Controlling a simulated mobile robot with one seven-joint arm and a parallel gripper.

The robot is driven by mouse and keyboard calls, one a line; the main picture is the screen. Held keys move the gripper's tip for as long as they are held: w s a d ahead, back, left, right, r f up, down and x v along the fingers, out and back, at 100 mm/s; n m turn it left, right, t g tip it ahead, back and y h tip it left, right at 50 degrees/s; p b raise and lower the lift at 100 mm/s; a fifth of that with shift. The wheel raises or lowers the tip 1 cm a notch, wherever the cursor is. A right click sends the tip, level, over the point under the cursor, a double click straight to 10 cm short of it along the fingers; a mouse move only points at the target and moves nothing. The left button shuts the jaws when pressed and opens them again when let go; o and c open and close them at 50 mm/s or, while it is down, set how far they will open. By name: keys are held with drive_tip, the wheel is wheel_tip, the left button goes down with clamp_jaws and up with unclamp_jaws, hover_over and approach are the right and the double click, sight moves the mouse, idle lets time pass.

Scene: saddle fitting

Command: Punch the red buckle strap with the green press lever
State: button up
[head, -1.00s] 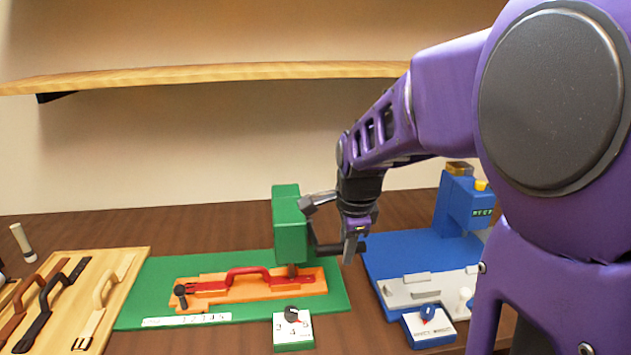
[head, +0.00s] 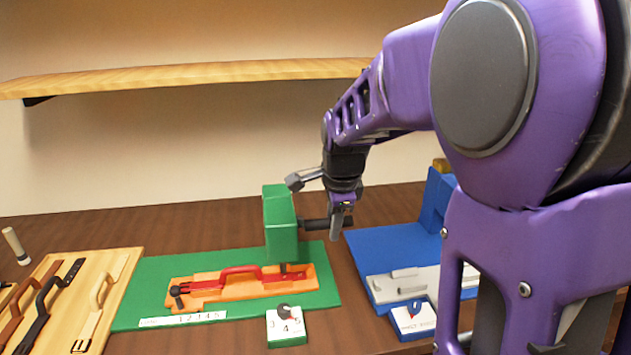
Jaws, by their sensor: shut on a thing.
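The green press (head: 280,226) stands at the back right of its green base (head: 150,281). Its dark lever (head: 315,224) sticks out from the press's right side, roughly level. My gripper (head: 340,225) points down at the lever's outer end and is shut on it. The red buckle strap (head: 240,271) lies in the orange fixture (head: 208,297) on the green base, its handle part arched up. The strap's right end is under the press head. Whether the strap is pierced cannot be seen.
A white dial block (head: 285,325) sits at the green base's front edge. A wooden board (head: 115,285) with brown, black and cream straps is at left. A blue station (head: 380,255) stands at right, partly behind my arm. A shelf (head: 190,76) hangs above.

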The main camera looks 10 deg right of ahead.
drive_tip(key=w+r+p, duration=0.1)
drive_tip(key=w+r, duration=0.3)
drive_tip(key=r, duration=0.1)
drive_tip(key=shift+w+d+r, duration=0.15)
drive_tip(key=shift+d+r, duration=0.05)
idle(1.0)
drive_tip(key=shift+o, duration=0.3)
drive_tip(key=shift+r, duration=0.1)
drive_tip(key=o, duration=0.8)
drive_tip(key=shift+w+a, duration=0.1)
drive_tip(key=shift+s+v, duration=0.1)
drive_tip(key=shift+v, duration=1.3)
drive_tip(key=shift+s+v, duration=0.15)
drive_tip(key=shift+v, duration=1.25)
